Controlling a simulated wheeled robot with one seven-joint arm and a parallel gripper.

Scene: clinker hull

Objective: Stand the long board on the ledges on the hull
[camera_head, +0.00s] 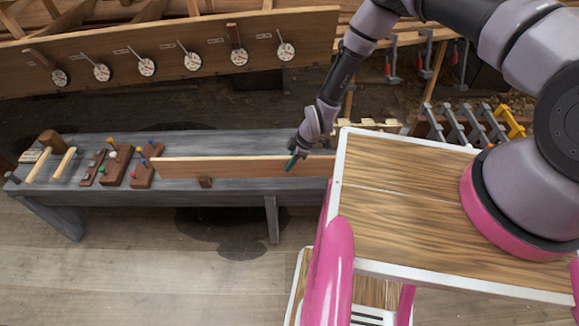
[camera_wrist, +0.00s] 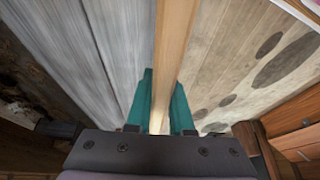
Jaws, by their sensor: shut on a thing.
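The long board (camera_head: 235,168) is a pale brown plank on its long edge, running left to right along the front of the grey bench (camera_head: 120,185). I cannot tell whether its lower edge touches the bench. My gripper (camera_head: 292,161) is shut on the board near its right part, coming from above. In the wrist view the board (camera_wrist: 176,45) runs away between the teal fingers of my gripper (camera_wrist: 164,85), one on each face. The board's right end meets the wood-topped cart's edge in the picture. Hull woodwork (camera_head: 170,55) fills the back; I cannot clearly make out the ledges.
Several round dials (camera_head: 147,67) with pointers hang on the back plank. A mallet (camera_head: 50,140) and wooden blocks with coloured knobs (camera_head: 118,165) stand at the bench's left. Grey clamps (camera_head: 475,125) stand at the right.

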